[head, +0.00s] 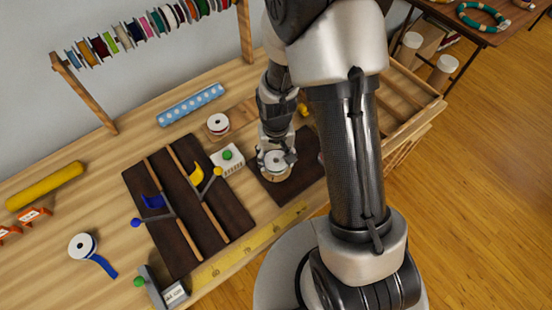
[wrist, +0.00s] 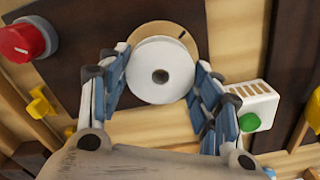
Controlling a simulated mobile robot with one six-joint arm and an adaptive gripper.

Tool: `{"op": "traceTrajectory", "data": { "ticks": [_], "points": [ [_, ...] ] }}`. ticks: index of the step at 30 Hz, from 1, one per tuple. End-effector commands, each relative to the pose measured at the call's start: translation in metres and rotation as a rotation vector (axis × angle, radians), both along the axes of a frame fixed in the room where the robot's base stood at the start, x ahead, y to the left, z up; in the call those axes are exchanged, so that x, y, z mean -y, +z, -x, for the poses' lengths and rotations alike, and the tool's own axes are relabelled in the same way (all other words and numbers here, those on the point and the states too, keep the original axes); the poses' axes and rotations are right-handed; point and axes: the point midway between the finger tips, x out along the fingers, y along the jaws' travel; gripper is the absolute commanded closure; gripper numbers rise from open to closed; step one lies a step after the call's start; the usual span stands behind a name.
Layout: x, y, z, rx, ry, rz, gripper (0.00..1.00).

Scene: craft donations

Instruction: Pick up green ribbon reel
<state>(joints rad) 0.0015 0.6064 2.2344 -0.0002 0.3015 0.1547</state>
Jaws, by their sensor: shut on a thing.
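My gripper (wrist: 160,90) is shut on a reel (wrist: 150,70) with a white round flange and a dark centre hole. A blue-padded finger lies on each side of it. The flange faces the wrist camera and hides the ribbon, so I cannot tell its colour. A tan disc (wrist: 187,38) shows partly behind the reel. In the head view my gripper (head: 275,165) and the held reel (head: 275,158) are over or on a dark board at the bench front; I cannot tell whether they touch it. A green reel (head: 112,42) hangs on the rack.
A white box with a green button (head: 228,158) stands close left of my gripper. A slotted dark board (head: 150,190) with blue and yellow parts lies left. A blue-ribbon reel (head: 82,246) lies front left. A red knob (wrist: 25,40) shows in the wrist view.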

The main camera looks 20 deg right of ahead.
Motion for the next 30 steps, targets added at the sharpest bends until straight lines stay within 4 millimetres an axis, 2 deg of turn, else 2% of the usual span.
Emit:
{"op": "traceTrajectory", "data": {
  "ticks": [5, 12, 18, 24, 30],
  "points": [
    [0.0, 0.043, -0.002, 0.006, 0.0, 0.0, 0.62],
    [0.0, 0.115, -0.002, 0.007, 0.0, 0.0, 0.62],
    [0.0, 0.158, -0.001, 0.004, 0.0, 0.0, 0.62],
    [0.0, 0.18, 0.0, 0.002, 0.0, 0.0, 0.62],
    [0.0, 0.184, 0.0, 0.001, 0.0, 0.0, 0.62]
  ]
}}
